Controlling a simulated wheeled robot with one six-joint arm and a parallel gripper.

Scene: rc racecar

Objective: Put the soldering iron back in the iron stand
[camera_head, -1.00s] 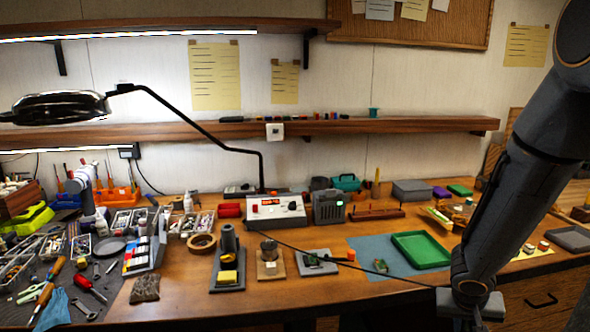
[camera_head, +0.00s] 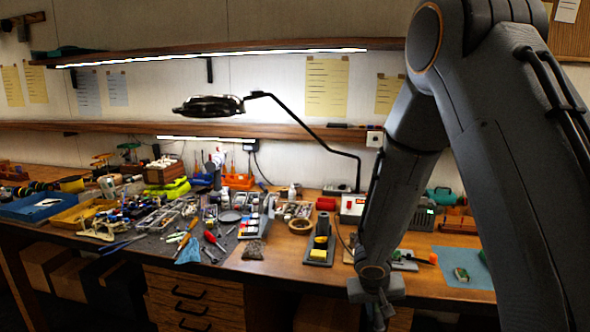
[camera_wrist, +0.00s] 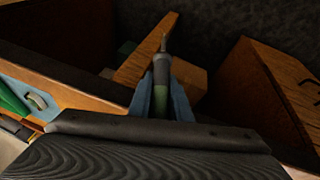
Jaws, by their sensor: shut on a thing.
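The soldering iron (camera_wrist: 161,75) is in my gripper (camera_wrist: 161,98) in the wrist view, with its metal tip pointing away and its green grip between the two blue-grey fingers. In the head view my gripper (camera_head: 379,312) hangs in front of the bench's front edge, and the iron in it is too small to make out. The iron stand (camera_head: 323,238), a dark base with an upright holder and a yellow sponge (camera_head: 318,253), stands on the bench to the left of and behind my gripper. The stand's holder looks empty.
The soldering station (camera_head: 352,206) is behind my arm, with a dark cord running from it. A tape roll (camera_head: 300,226) and a rough brown block (camera_head: 252,250) lie left of the stand. A blue mat (camera_head: 460,262) is at right. Drawers (camera_head: 195,300) are below the bench.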

